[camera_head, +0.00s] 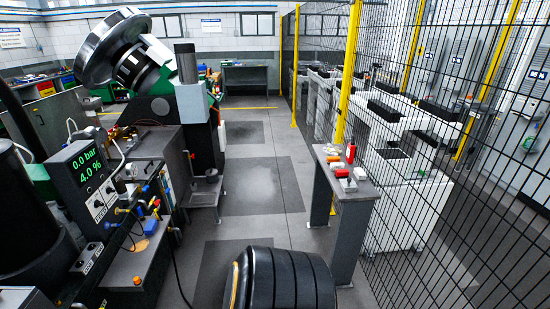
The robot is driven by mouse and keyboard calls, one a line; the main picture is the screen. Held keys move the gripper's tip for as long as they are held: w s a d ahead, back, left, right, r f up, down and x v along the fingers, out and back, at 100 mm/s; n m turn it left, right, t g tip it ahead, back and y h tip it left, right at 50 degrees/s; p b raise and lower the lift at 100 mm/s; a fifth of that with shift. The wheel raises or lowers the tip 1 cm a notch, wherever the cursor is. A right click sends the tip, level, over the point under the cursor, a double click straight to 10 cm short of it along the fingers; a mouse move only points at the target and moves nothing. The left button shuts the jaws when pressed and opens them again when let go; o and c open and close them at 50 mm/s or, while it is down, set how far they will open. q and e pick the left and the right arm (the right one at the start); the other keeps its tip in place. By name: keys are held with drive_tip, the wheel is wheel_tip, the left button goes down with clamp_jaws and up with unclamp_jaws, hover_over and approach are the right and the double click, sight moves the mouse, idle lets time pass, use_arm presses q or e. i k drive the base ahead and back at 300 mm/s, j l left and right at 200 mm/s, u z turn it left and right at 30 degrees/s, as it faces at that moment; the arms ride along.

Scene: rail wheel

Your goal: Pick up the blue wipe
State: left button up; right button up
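A small, bright blue item (150,226), which looks like the blue wipe, lies on the dark workbench (150,260) on the left. It sits in front of a cluster of small valves and fittings, and it is too small to tell its folds or material. A flat tan piece (134,245) lies close to it. I see neither of my grippers in this view, and nothing is touching the blue item.
A control box (85,175) with a green display stands left of the blue item. A large dark wheel (108,48) is mounted on a machine behind. A narrow grey table (345,190) holds small red and white items beside a mesh fence. A black ribbed cylinder (285,280) fills the bottom centre. The middle floor is open.

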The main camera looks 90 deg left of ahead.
sight(150, 228)
drive_tip(key=u, duration=4)
